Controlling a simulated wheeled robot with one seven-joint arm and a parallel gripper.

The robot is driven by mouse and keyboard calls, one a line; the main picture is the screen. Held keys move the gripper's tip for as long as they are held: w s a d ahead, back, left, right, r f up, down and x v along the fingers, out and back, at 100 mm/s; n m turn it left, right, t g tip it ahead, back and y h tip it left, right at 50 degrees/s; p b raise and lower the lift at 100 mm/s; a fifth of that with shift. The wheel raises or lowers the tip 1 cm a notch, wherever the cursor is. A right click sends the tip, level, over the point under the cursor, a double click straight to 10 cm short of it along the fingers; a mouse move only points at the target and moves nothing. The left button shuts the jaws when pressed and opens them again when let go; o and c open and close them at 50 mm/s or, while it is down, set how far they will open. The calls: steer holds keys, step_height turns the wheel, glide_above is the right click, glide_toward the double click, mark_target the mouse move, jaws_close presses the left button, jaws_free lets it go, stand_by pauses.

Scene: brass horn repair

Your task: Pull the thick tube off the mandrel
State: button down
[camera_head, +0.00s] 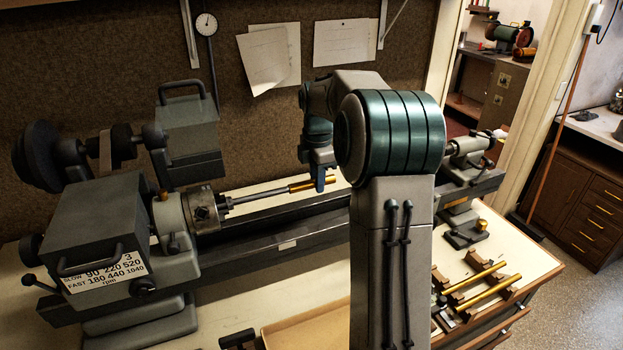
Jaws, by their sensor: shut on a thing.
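A grey steel mandrel (257,196) points right from the lathe chuck (203,208). The brass-coloured thick tube (300,186) lies in line with it, and the mandrel's right end meets the tube's left end. I cannot tell how much of the mandrel is inside the tube. My gripper (321,182) comes down from above and is shut on the tube near its right part. The gripper's fingers cover a little of the tube, and a short piece shows to their right.
The lathe bed (290,232) runs below the tube, with the tailstock (467,145) at right. A shallow tan tray (300,332) is at the front. My arm hides the middle of the bed.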

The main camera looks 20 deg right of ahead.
steer(key=d+p, duration=0.2)
steer(key=d, duration=0.4)
steer(key=shift+d, duration=0.3)
stand_by(0.5)
steer(key=s+r+p, duration=0.1)
steer(key=s+r, duration=0.4)
steer(key=shift+p, duration=0.3)
stand_by(0.5)
